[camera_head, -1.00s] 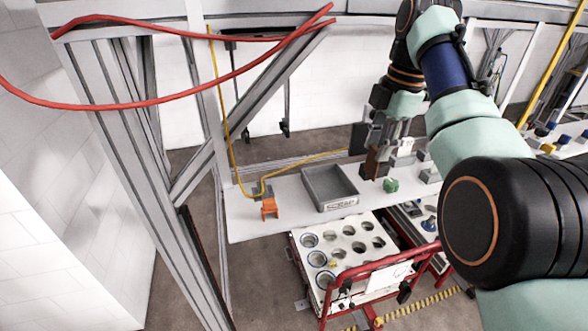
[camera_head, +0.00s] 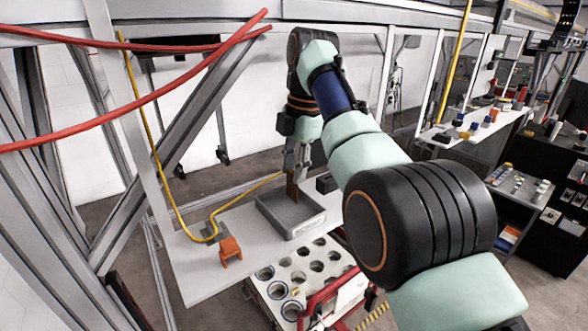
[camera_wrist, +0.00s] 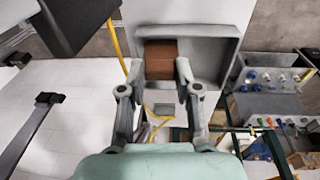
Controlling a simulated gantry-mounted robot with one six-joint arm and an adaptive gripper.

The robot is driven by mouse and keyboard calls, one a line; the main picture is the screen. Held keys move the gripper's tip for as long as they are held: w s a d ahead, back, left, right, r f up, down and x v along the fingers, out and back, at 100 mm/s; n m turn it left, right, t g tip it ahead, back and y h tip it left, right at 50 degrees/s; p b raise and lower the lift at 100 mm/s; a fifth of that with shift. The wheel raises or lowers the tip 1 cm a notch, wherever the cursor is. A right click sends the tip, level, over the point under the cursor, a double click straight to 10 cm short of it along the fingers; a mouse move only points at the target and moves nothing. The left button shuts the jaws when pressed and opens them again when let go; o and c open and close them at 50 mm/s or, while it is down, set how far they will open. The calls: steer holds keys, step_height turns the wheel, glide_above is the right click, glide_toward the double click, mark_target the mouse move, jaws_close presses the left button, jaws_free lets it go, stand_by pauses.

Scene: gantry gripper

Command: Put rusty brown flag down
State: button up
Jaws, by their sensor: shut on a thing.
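My gripper (camera_head: 294,166) is shut on the rusty brown flag (camera_head: 292,188), a brown block that hangs below the fingers. In the wrist view the flag (camera_wrist: 160,58) sits between the two fingertips (camera_wrist: 156,82). The grey scrap tray (camera_head: 308,228) on the white table lies below it. In the head view the flag overlaps the tray's far rim. In the wrist view it overlaps the left part of the tray (camera_wrist: 229,62). I cannot tell whether it touches the tray.
An orange piece (camera_head: 231,250) stands on the white table (camera_head: 196,272) left of the tray. A dark box (camera_head: 326,183) is close right of the flag. A white rack with round holes (camera_head: 299,263) and a red frame stands in front. A yellow cable runs behind.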

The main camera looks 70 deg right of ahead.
steer(key=shift+f, duration=0.1)
steer(key=o, duration=0.9)
steer(key=shift+r, duration=0.2)
step_height(320, 180, up, 7)
steer(key=p, duration=0.6)
steer(key=shift+s+r, duration=0.2)
steer(key=shift+s, duration=0.25)
steer(key=shift+d, duration=0.1)
